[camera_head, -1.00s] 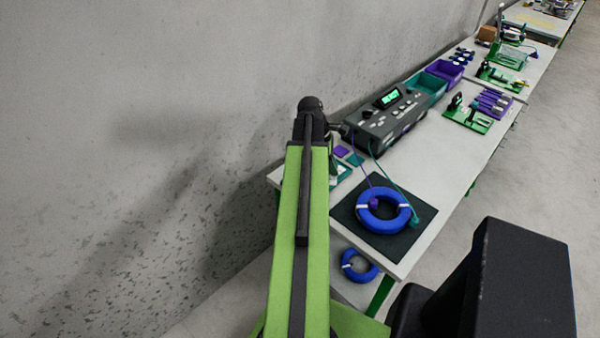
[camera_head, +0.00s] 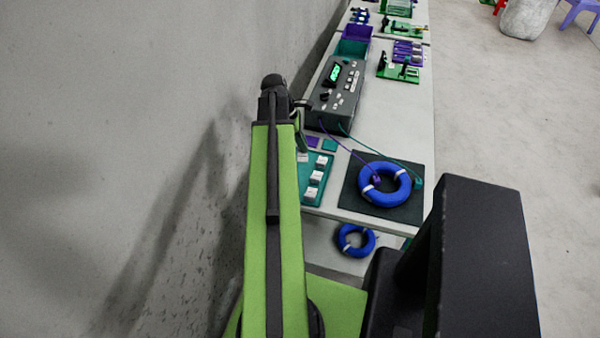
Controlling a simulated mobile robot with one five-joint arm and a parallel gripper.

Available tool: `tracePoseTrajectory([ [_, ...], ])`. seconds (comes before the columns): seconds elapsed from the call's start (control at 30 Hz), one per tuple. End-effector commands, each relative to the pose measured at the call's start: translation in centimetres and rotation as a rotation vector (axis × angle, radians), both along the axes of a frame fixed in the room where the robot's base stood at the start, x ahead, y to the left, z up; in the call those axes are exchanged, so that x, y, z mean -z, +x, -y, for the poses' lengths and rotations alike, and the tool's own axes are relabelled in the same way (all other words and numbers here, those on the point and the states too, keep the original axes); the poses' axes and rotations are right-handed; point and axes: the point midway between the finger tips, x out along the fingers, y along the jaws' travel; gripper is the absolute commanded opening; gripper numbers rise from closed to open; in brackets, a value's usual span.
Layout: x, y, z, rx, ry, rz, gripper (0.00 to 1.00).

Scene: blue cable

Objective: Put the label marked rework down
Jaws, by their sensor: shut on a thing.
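My gripper (camera_head: 299,128) hangs at the far end of my green arm, mostly hidden behind the arm's black end joint. Only a dark sliver of it shows to the right of the arm, over the left edge of the bench. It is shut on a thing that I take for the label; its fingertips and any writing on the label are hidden. A teal tray (camera_head: 325,160) with several white pieces (camera_head: 314,178) lies just right of the arm. I cannot read any marking on them.
A blue cable coil (camera_head: 363,195) lies on a black mat (camera_head: 408,210); a second coil (camera_head: 347,245) is on the lower shelf. A tester (camera_head: 346,107) with a green display stands behind, its leads running to the mat. The bench (camera_head: 400,134) is clear right of the tester.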

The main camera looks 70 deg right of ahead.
Motion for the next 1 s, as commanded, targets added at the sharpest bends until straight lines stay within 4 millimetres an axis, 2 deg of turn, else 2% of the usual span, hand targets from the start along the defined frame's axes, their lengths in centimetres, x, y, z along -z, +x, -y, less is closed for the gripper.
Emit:
tracePoseTrajectory([
  [0.1,0.0,1.0,0.0,-0.017,0.000,0.000,0.00],
  [0.33,0.0,1.6,0.0,-0.029,0.000,0.000,0.00],
  [0.43,-0.1,0.2,0.8,-0.039,0.001,0.002,0.00],
  [0.6,-0.3,-4.8,3.3,-0.080,0.002,0.005,0.00],
  [0.73,-0.4,-7.6,4.5,-0.107,0.003,0.005,0.00],
  [0.87,-0.2,-7.8,4.6,-0.117,0.002,0.005,0.00],
  [1.0,1.7,-5.7,3.8,-0.120,0.003,0.005,0.00],
])
